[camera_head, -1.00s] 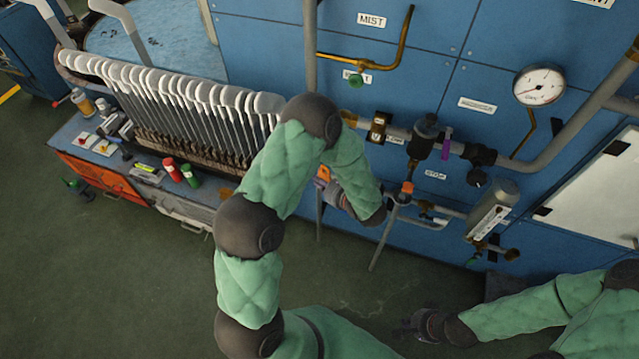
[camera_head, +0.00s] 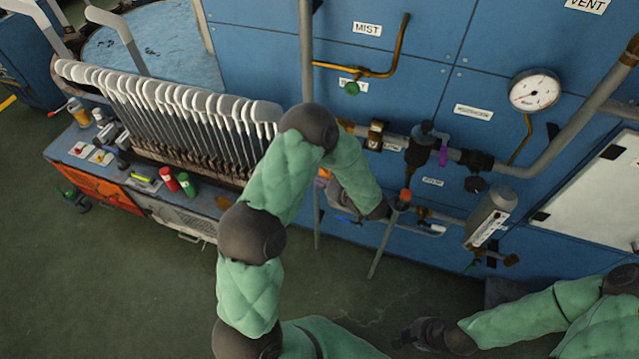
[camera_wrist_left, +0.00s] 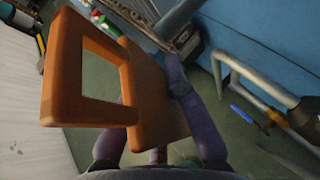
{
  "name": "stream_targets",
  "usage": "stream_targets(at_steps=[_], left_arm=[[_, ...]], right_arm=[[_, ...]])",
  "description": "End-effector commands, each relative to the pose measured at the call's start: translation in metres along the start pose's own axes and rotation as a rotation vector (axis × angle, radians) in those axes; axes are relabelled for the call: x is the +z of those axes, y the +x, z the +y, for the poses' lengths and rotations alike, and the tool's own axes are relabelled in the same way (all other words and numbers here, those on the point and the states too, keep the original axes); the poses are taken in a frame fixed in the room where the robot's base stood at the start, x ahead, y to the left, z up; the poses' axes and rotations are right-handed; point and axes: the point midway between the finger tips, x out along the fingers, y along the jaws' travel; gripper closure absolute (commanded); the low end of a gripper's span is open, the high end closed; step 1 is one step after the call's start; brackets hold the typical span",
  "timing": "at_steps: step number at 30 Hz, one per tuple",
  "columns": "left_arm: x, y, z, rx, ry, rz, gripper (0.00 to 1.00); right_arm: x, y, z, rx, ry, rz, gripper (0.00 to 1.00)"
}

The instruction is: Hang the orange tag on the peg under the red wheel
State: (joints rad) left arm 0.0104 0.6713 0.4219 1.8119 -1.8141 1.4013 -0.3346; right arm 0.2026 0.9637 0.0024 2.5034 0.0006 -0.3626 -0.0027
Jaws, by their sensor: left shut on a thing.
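The orange tag (camera_wrist_left: 156,95) fills much of the left wrist view, a flat plate with a large rectangular opening at its left end. My left gripper (camera_wrist_left: 152,104) is shut on its solid end, with a finger on each side. In the head view only a small orange part of the tag (camera_head: 324,173) shows beside my left forearm, which hides most of that gripper. My right gripper (camera_head: 408,336) hangs low at the bottom, away from the panel; its fingers are too dark to read. I cannot make out a red wheel or its peg in either view.
A blue panel (camera_head: 420,50) carries pipes, a gauge (camera_head: 535,90), a purple handle (camera_head: 443,156), a green knob (camera_head: 351,88) and an orange-capped fitting (camera_head: 405,195). A blue lever (camera_wrist_left: 241,113) and grey pipes are right of the tag. A sock-board rack (camera_head: 185,110) stands left.

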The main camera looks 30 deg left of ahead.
Motion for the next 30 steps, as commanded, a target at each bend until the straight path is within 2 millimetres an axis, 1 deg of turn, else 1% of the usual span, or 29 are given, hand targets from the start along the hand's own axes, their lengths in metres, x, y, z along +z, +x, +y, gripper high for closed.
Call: stream_targets(at_steps=[22, 24, 30], left_arm=[[0.005, 0.019, -0.033, 0.0, 0.0, 0.0, 1.0], [0.002, 0.022, -0.036, 0.0, -0.001, 0.0, 1.0], [0.0, 0.027, -0.042, 0.0, 0.0, 0.0, 1.0]], right_arm=[[0.0, 0.004, 0.001, 0.0, 0.0, 0.0, 1.0], [0.0, 0.009, 0.003, 0.0, 0.0, 0.0, 1.0], [-0.001, 0.016, 0.006, 0.0, 0.0, 0.0, 1.0]])
